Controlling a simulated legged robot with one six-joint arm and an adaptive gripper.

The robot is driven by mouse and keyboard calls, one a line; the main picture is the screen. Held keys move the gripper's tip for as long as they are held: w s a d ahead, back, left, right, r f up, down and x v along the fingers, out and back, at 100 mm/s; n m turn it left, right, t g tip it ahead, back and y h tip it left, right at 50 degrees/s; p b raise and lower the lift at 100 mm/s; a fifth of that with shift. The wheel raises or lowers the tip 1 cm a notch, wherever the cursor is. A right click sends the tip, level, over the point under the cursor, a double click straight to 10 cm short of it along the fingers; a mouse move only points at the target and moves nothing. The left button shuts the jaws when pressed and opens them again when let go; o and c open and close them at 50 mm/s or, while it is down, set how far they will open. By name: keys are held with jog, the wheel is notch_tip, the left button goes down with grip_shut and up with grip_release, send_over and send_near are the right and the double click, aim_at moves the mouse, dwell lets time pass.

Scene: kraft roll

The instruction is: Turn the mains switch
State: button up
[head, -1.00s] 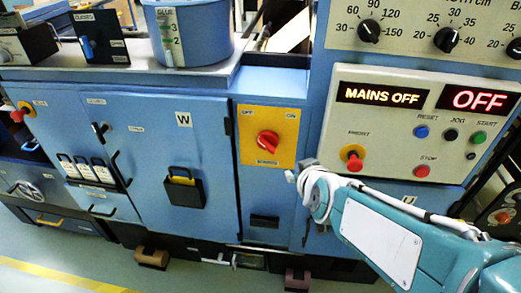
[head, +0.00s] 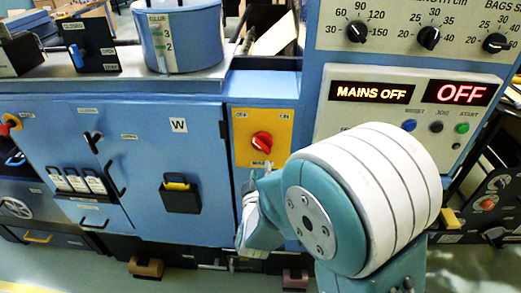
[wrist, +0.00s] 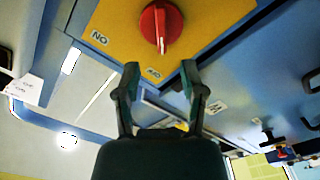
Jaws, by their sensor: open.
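The mains switch is a red rotary knob (head: 262,141) on a yellow plate (head: 241,156) on the blue machine front. Small labels sit at the plate's upper corners. In the wrist view the red knob (wrist: 161,27) with a pale pointer line is at the top, with the yellow plate (wrist: 118,20) around it. The panel display (head: 372,93) reads MAINS OFF. My gripper (wrist: 160,67) is open and empty, its two fingers apart and short of the knob, pointing toward the plate. In the head view my arm hides much of the gripper, just below the plate.
A control panel (head: 320,118) is right of the switch; my arm covers its lower part. Blue cabinet doors (head: 140,150) with a dark holder (head: 181,195) lie to the left. A blue glue pot (head: 183,38) stands on the ledge above.

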aim_at(261, 149)
jog(key=w, duration=0.9)
jog(key=shift+d, duration=0.1)
grip_shut()
